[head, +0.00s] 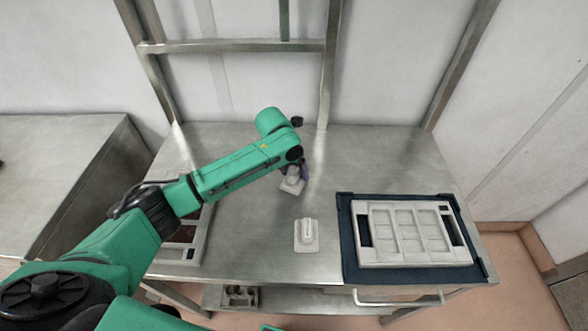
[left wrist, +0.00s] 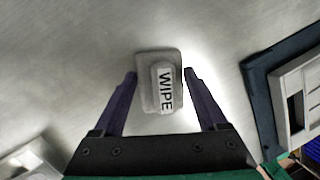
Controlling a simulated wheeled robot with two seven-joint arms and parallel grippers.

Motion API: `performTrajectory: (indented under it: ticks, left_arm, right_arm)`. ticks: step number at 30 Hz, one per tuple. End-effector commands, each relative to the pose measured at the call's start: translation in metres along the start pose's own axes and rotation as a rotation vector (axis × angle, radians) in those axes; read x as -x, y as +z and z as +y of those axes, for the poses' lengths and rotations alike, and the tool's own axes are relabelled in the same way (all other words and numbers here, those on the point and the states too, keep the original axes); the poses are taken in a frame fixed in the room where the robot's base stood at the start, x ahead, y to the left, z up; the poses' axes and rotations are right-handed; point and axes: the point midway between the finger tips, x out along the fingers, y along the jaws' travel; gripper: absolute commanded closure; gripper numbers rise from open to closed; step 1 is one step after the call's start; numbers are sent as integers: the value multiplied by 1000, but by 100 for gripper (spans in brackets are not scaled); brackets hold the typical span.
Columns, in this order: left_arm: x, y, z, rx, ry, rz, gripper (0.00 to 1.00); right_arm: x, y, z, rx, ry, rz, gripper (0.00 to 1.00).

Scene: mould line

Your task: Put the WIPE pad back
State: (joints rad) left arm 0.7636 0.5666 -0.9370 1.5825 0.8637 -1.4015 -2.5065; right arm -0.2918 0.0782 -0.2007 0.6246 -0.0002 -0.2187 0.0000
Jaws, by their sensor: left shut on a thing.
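The WIPE pad (left wrist: 166,88) is a pale grey block on a wider base, with WIPE in dark letters on its top. In the left wrist view it sits between the two dark fingers of my left gripper (left wrist: 160,75), which is shut on it. In the head view the pad (head: 291,185) shows below my left gripper (head: 299,170), over the middle of the steel table toward the back. I cannot tell whether its base touches the table. My right gripper is not in view.
A second pale pad (head: 306,236) stands nearer on the steel table (head: 262,245). A pale mould frame (head: 412,258) lies on a dark blue mat (head: 347,270) at right. Another pale frame (head: 203,240) at left is partly hidden by my arm. The table's back right is clear.

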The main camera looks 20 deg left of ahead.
Motion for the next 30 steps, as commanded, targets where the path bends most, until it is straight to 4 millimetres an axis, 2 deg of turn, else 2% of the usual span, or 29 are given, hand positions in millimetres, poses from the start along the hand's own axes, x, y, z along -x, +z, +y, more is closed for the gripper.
performTrajectory:
  ticks: [5,6,8,16,19,30]
  left_arm:
    - [0,0,0,0,0,-1,77]
    - [-1,0,0,0,0,0,21]
    - [0,0,0,0,0,0,0]
    - [2,1,0,0,0,-1,0]
    - [14,1,0,-1,-1,-3,0]
    - [105,1,0,1,0,-4,0]
  right_arm:
    - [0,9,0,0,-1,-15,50]
    - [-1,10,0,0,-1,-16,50]
    - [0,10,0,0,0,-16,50]
    - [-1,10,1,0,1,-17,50]
    - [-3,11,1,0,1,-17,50]
    - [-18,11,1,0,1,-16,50]
